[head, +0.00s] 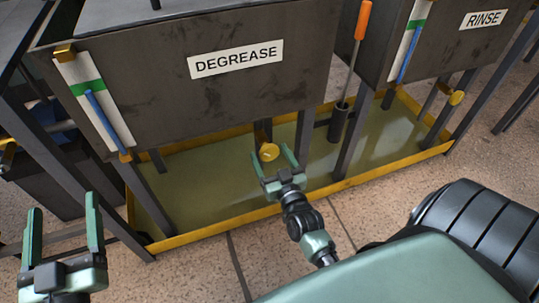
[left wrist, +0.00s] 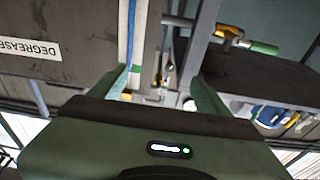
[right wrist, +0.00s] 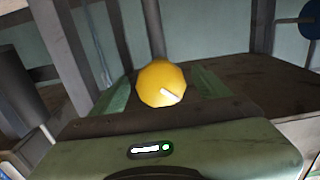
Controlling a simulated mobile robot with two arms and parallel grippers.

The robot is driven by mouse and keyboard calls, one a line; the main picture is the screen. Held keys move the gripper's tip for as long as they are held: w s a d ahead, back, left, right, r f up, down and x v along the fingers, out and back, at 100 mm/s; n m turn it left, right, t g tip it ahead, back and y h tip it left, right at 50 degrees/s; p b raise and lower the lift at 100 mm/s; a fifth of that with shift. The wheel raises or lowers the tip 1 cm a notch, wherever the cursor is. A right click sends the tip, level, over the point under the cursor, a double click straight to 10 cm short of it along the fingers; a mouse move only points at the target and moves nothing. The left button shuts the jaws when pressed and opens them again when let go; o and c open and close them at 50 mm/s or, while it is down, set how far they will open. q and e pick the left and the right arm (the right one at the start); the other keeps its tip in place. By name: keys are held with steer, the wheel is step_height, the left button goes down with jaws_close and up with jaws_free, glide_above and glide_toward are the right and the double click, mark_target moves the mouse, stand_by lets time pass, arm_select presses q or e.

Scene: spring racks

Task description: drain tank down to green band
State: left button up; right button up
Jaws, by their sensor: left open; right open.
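The dark DEGREASE tank (head: 180,100) has a white gauge board at its left with a green band (head: 86,88) and a blue column (head: 105,122). The column's top appears at the green band's lower part. A yellow drain knob (head: 268,152) sticks out below the tank. My right gripper (head: 276,160) is open at this knob; in the right wrist view the knob (right wrist: 161,83) lies between the fingers, with a pale mark on its face. Contact is not clear. My left gripper (head: 65,222) is open and empty at lower left, away from the tank.
A yellow-rimmed tray (head: 205,233) with greenish liquid lies under the racks. The RINSE tank (head: 455,45), with its own gauge and yellow knob (head: 456,97), stands at right. An orange-handled tool (head: 362,20) stands in a dark holder between them. Rack legs flank the knob.

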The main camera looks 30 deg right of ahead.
arm_select(q)
steer(key=shift+s+r+t, duration=0.1)
steer(key=shift+r+t, duration=0.2)
steer(key=shift+r, duration=0.3)
arm_select(e)
steer(key=shift+w+d, duration=0.1)
steer(key=shift+w, duration=0.4)
steer(key=c, duration=1.4)
steer(key=shift+o, duration=0.2)
steer(key=m+p, duration=0.2)
steer(key=m, duration=0.1)
steer(key=shift+r+p, duration=0.1)
steer(key=shift+p, duration=0.3)
steer(key=m+p, duration=0.1)
steer(key=m, duration=0.3)
steer(key=shift+m+p, duration=0.35)
steer(key=shift+m, duration=0.05)
arm_select(q)
steer(key=s+a+f+g+y, duration=0.1)
steer(key=s+a+f+g, duration=0.1)
steer(key=s+f+g, duration=0.3)
steer(key=s+a+f+g+y, duration=0.2)
steer(key=s+f+g, duration=0.3)
steer(key=f, duration=0.9)
steer(key=shift+a+f+n+g+y, duration=0.25)
steer(key=shift+a+g, duration=0.4)
steer(key=shift+g, duration=0.75)
arm_select(e)
steer(key=shift+m, duration=0.8)
